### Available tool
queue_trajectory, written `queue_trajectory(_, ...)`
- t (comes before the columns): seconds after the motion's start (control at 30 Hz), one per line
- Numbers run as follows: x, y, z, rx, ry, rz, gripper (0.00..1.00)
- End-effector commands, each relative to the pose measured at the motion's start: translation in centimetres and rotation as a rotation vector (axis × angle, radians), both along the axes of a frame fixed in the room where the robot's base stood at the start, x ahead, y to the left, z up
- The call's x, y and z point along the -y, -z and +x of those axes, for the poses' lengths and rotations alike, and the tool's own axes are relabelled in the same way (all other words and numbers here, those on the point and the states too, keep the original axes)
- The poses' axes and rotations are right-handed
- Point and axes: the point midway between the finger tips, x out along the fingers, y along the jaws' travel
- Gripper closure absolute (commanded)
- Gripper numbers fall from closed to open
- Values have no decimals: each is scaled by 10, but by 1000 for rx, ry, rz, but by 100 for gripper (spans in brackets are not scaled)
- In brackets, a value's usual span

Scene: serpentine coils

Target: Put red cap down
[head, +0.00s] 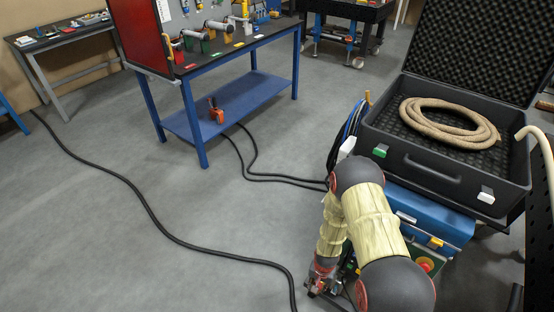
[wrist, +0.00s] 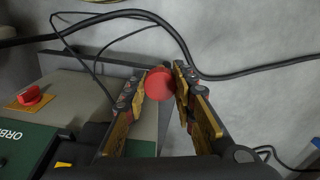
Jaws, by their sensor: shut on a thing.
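The red cap (wrist: 159,84) is a small round red piece held between the two fingertips of my gripper (wrist: 160,79) in the wrist view. My gripper is shut on it, and the cap hangs in front of a grey surface with the floor beyond. In the head view my gripper (head: 318,288) is low, pointing down beside the equipment under the case. The cap cannot be made out clearly there.
A red button (wrist: 31,96) on a yellow plate sits on a grey-and-green unit at left in the wrist view. Black cables (head: 150,205) cross the floor. An open black case (head: 440,170) holds a coiled tan rope (head: 450,120). A blue workbench (head: 235,110) stands behind; floor at left is mostly clear.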

Motion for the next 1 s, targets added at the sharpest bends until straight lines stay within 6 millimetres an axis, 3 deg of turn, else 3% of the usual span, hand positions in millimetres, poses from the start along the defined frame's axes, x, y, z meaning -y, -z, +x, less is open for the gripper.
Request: queue_trajectory(1.0,6,-65,13,4,-175,1,100)
